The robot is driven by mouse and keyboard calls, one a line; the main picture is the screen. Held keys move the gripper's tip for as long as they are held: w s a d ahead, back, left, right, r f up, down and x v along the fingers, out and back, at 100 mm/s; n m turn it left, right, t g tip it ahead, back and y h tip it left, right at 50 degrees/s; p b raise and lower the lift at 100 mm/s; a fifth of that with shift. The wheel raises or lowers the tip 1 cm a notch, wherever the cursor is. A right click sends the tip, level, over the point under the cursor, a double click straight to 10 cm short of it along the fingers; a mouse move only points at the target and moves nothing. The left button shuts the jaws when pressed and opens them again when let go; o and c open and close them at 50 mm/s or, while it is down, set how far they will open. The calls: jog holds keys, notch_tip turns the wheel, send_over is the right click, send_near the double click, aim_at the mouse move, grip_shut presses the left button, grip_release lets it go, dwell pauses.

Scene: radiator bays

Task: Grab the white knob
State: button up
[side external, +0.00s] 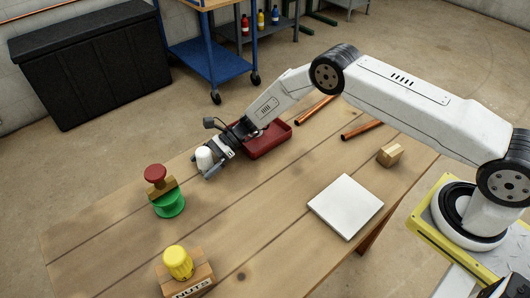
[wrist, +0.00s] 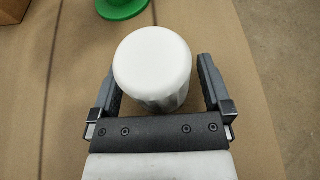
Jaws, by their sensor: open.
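The white knob (side external: 204,157) is a short rounded cylinder near the far edge of the wooden table. It also fills the middle of the wrist view (wrist: 153,65), where its pale top faces the camera. My gripper (side external: 208,168) is at the knob, with one finger on each side of it. In the wrist view my gripper (wrist: 158,85) is open, and a gap shows between the knob and each finger. What the knob rests on is hidden.
A white plate (side external: 345,206), wood block (side external: 390,154) and copper pipes (side external: 315,109) lie to the right.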

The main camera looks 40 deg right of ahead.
aim_at(202, 155)
jog(key=shift+c, duration=0.2)
grip_shut()
jog(key=shift+r, duration=0.15)
jog(key=shift+r, duration=1.6)
jog(key=s+d+r, duration=0.2)
jog(key=s+r, duration=0.2)
jog(key=s, duration=0.2)
jog(key=s+d+r, duration=0.2)
jog(key=s+r, duration=0.3)
jog(key=s, duration=0.2)
jog(key=shift+d+r, duration=0.3)
jog(key=shift+s, duration=0.1)
